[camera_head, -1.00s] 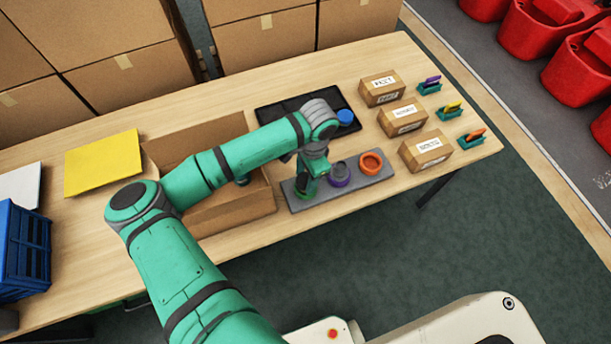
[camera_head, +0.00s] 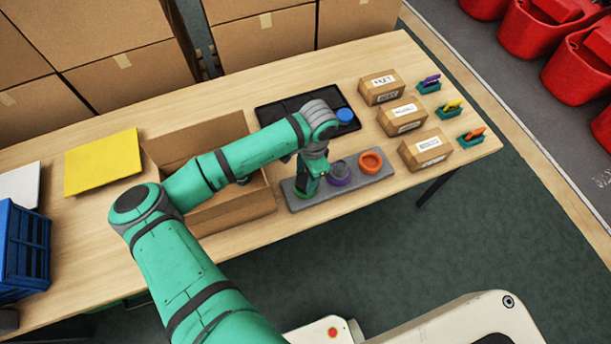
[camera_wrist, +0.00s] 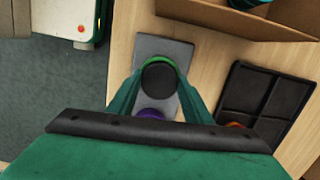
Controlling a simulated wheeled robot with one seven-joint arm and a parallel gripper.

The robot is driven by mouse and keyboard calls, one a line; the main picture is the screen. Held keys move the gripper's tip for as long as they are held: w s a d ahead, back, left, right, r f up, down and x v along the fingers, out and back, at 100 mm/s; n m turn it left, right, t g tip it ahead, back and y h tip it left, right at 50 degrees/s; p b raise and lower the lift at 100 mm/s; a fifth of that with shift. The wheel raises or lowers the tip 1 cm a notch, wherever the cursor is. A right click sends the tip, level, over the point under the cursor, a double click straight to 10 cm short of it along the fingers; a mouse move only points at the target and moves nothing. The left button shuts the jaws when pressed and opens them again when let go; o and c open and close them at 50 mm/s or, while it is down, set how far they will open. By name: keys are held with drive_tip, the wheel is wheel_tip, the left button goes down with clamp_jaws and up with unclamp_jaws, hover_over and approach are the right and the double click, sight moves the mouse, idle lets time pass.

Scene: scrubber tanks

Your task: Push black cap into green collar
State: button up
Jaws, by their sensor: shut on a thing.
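The green collar (camera_head: 300,199) sits at the left end of a grey plate (camera_head: 350,192); in the wrist view its green rim (camera_wrist: 178,65) shows just beyond the black cap (camera_wrist: 160,77). My gripper (camera_head: 306,185) points down over the collar. In the wrist view its two green fingers (camera_wrist: 160,88) are on either side of the cap and shut on it. The cap is over or in the collar; how deep it sits I cannot tell. In the head view my gripper and arm hide the cap.
A purple collar (camera_head: 339,173) and an orange collar (camera_head: 370,161) stand along the plate to the right. An open cardboard box (camera_head: 235,207) is close on the left. A black tray with a blue cap (camera_head: 345,116) lies behind. Small cartons (camera_head: 425,148) stand farther right.

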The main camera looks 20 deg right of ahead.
drive_tip(key=shift+f, duration=0.5)
drive_tip(key=shift+c, duration=0.4)
drive_tip(key=o, duration=2)
drive_tip(key=shift+r, duration=0.1)
drive_tip(key=shift+w+r, duration=0.1)
drive_tip(key=shift+r, duration=0.6)
drive_tip(key=shift+a+r, duration=0.2)
drive_tip(key=shift+r, duration=0.3)
drive_tip(key=shift+d+r, duration=0.35)
drive_tip(key=shift+r, duration=0.35)
drive_tip(key=shift+a+r, duration=0.15)
drive_tip(key=shift+r, duration=1.4)
